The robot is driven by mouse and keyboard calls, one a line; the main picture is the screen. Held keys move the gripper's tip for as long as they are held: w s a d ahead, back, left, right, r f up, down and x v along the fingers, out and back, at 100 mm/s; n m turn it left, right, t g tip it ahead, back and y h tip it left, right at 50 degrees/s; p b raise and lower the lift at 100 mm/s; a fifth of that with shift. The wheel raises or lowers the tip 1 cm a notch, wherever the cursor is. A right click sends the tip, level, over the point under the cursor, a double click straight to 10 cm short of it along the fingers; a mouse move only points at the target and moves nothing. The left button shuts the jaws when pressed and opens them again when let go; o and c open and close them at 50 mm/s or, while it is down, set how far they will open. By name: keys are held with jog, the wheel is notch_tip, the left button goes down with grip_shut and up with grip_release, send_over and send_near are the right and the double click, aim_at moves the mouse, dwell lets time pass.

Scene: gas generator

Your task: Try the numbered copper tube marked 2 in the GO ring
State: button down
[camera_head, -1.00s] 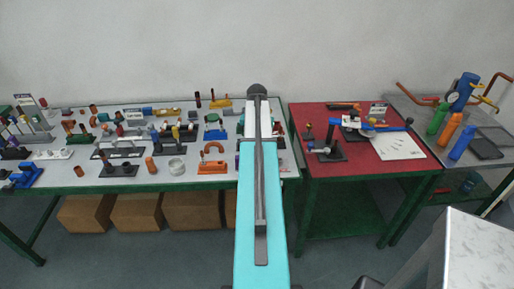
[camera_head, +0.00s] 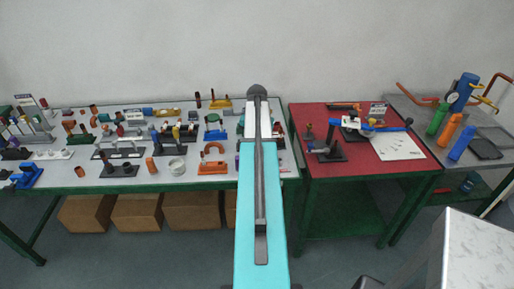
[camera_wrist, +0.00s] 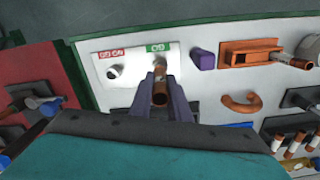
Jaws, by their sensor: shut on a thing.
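In the wrist view, my gripper (camera_wrist: 167,96) is shut on a copper tube (camera_wrist: 160,95), which sits between its dark purple-grey fingers. The tube is held over the near edge of a white gauge plate (camera_wrist: 137,67). The plate has a green label (camera_wrist: 158,47) and a red label (camera_wrist: 112,53). A round grey fitting (camera_wrist: 115,72) shows below the red label. The fitting by the green label is mostly hidden behind the tube and fingers. I cannot read a number on the held tube. In the head view, my arm hides the gripper.
A purple block (camera_wrist: 203,59), an orange fixture (camera_wrist: 250,53) and a copper bend (camera_wrist: 241,104) lie right of the plate in the wrist view. The grey-topped table (camera_head: 62,188) is crowded. A red-topped table (camera_head: 345,183) stands right of it.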

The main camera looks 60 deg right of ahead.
jog(key=shift+f, duration=0.6)
dwell(0.5)
jog(key=shift+r, duration=0.2)
dwell(0.4)
jog(key=shift+r, duration=0.45)
jog(key=shift+f, duration=0.65)
dwell(2.0)
jog(key=shift+r+p, duration=0.1)
jog(key=shift+p, duration=0.2)
jog(key=shift+r+p, duration=0.35)
jog(key=shift+r, duration=0.2)
jog(key=shift+r+p, duration=1.2)
jog(key=shift+r, duration=0.8)
